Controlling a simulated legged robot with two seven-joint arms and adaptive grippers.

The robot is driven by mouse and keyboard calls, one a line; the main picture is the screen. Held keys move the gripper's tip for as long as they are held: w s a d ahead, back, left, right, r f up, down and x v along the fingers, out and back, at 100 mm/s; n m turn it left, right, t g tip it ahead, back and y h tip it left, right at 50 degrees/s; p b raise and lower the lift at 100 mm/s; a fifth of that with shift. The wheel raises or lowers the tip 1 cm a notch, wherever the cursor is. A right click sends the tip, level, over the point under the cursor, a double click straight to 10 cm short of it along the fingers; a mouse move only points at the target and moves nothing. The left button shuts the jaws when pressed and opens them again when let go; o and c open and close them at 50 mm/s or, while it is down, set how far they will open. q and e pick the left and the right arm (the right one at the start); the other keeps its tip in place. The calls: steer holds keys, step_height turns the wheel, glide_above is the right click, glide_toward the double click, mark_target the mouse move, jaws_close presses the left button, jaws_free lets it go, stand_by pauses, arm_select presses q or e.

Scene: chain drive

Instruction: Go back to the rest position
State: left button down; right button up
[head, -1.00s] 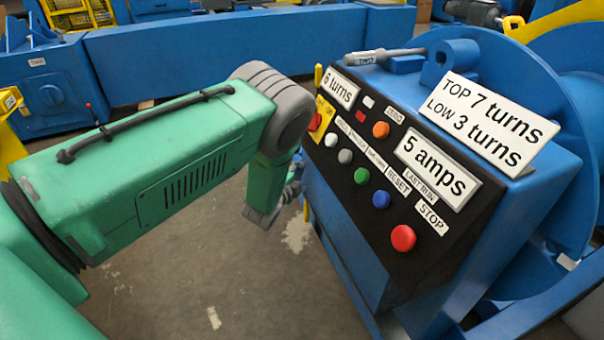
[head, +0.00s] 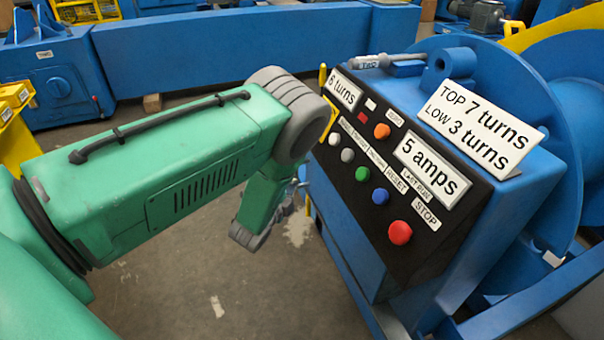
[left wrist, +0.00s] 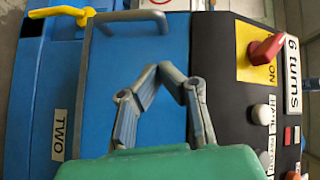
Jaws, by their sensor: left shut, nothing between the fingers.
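My left arm reaches in from the left in the head view, with its green forearm bent down at a grey joint. My left gripper (left wrist: 160,76) shows in the left wrist view with its two grey fingertips close together and nothing held. It is in front of a plain blue panel (left wrist: 118,45), left of the black control panel (left wrist: 225,120). In the head view only a small part of the gripper (head: 299,189) shows, mostly hidden behind my arm, beside the blue console (head: 345,240). My right gripper is out of view.
The console's sloped black face (head: 345,190) carries several buttons, including a red stop button (head: 400,232). A red switch (left wrist: 267,48) on a yellow plate is near my left gripper. A grey handle (left wrist: 130,18) stands out beyond it. Bare floor (head: 190,285) lies below my forearm.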

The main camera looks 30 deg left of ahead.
arm_select(q)
steer(key=s+d+f+n+g+p, duration=0.1)
steer(key=s+d+n+g+p, duration=0.25)
steer(key=s, duration=0.65)
steer(key=s+f+n+g+p, duration=0.1)
steer(key=s+n+g+p, duration=0.35)
steer(key=s, duration=0.65)
steer(key=s+d+r+n+g+h, duration=0.1)
steer(key=s+d+r+n+g, duration=0.1)
steer(key=s, duration=0.6)
steer(key=s+d+r+n+g+h, duration=0.1)
steer(key=s+d+n+g, duration=0.3)
steer(key=s, duration=0.5)
steer(key=shift+d+r+g+p, duration=0.35)
steer(key=shift+d+r+g, duration=0.3)
steer(key=shift+d+g, duration=0.05)
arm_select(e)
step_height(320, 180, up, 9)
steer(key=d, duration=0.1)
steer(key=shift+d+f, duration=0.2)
arm_select(q)
steer(key=shift+a, duration=0.15)
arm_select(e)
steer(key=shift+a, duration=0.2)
